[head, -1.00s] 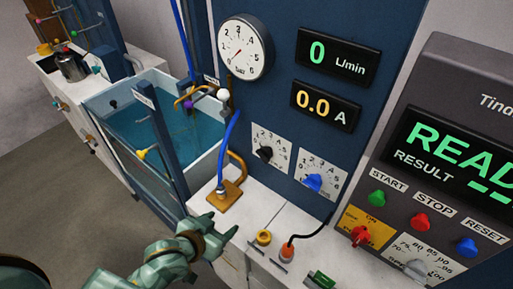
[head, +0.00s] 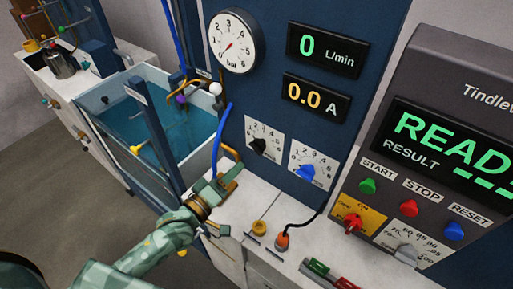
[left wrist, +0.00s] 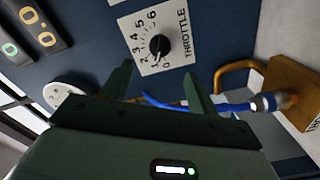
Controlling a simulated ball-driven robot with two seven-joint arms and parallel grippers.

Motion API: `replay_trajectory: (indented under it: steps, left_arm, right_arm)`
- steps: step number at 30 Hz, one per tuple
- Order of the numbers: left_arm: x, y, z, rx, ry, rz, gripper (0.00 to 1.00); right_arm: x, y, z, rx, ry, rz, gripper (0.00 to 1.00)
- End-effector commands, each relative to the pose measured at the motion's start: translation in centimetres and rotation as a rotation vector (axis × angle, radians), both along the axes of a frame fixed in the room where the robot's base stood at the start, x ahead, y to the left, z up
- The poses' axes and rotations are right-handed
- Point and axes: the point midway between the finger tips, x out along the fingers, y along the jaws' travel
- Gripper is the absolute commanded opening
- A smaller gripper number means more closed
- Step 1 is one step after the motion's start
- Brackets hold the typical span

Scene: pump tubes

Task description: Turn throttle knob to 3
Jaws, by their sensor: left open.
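The throttle knob is a small black knob (head: 258,146) on a white scale plate on the blue panel. The left wrist view shows the black knob (left wrist: 159,46) closely, with THROTTLE and numbers 0 to 6 on its plate. Its pointer seems to face the low end near 0, but the exact mark is hard to read. My left gripper (head: 222,208) is open and empty, below the knob and apart from it. In the left wrist view its two fingers (left wrist: 160,72) stand spread just under the knob plate. My right gripper is not in view.
A blue knob (head: 306,173) sits right of the throttle. A brass block (head: 230,182) with a blue hose is close to my left fingers. A water tank (head: 120,120) stands left, and a grey tester (head: 440,130) right. The displays read 0 L/min and 0.0 A.

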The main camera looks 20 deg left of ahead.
Motion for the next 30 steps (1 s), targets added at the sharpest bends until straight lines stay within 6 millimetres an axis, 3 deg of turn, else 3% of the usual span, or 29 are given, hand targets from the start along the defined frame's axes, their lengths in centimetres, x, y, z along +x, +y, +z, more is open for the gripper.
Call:
replay_trajectory:
  steps: [6,12,18,26,30]
  left_arm:
    - [5.5,-2.0,0.0,0.002,-0.003,0.0,0.6]
    - [9.0,-3.3,-0.1,0.002,-0.001,0.0,0.6]
    - [10.5,-3.8,0.0,0.003,-0.001,-0.001,0.6]
    - [10.7,-3.9,0.0,0.003,0.0,0.0,0.6]
    - [10.6,-3.9,0.0,0.003,0.0,0.0,0.26]
  right_arm:
    - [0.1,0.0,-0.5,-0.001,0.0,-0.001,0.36]
    - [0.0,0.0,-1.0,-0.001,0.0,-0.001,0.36]
    - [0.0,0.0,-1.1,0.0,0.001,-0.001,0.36]
    - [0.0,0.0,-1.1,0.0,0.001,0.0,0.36]
    - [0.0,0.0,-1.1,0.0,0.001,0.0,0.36]
